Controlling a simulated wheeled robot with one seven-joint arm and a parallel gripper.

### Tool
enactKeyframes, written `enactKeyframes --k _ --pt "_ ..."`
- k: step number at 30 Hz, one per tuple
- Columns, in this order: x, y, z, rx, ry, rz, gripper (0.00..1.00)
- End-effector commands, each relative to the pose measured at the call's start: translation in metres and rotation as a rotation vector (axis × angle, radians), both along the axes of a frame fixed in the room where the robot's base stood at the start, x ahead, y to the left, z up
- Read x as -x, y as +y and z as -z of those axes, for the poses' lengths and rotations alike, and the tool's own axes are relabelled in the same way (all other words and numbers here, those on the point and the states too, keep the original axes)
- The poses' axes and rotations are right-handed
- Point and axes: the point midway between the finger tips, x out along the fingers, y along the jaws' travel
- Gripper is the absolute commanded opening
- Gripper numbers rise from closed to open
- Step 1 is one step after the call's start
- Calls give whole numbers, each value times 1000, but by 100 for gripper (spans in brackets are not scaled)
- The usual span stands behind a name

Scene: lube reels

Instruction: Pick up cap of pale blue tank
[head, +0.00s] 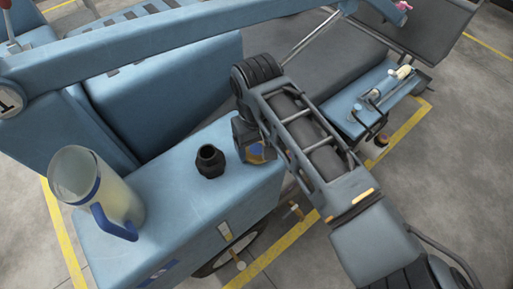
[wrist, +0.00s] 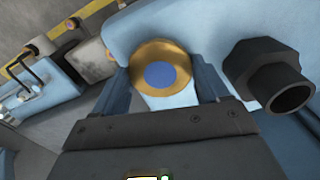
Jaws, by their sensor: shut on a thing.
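The pale blue tank (head: 190,220) has a broad flat top in the head view. A black hex-shaped filler neck (head: 210,160) stands on it with its mouth open; it also shows at the right of the wrist view (wrist: 268,74). My gripper (wrist: 160,78) is shut on a round brass cap (wrist: 137,60) with a blue centre, held between its two fingers. In the head view my gripper (head: 256,152) is at the tank top's right edge, just right of the neck, and partly hides the cap. The cap is apart from the neck.
A translucent jug (head: 115,195) with a blue handle stands on the tank top's left end. A blue beam (head: 170,42) crosses above, behind the tank. A blue side tray (head: 350,105) with small items lies at the right.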

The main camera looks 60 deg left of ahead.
Motion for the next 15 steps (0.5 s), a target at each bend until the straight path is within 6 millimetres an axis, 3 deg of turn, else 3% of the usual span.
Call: enactKeyframes --k 5,15 --pt "0 0 0 0 0 0 42" --pt "0 0 -3 -1 0 0 41"
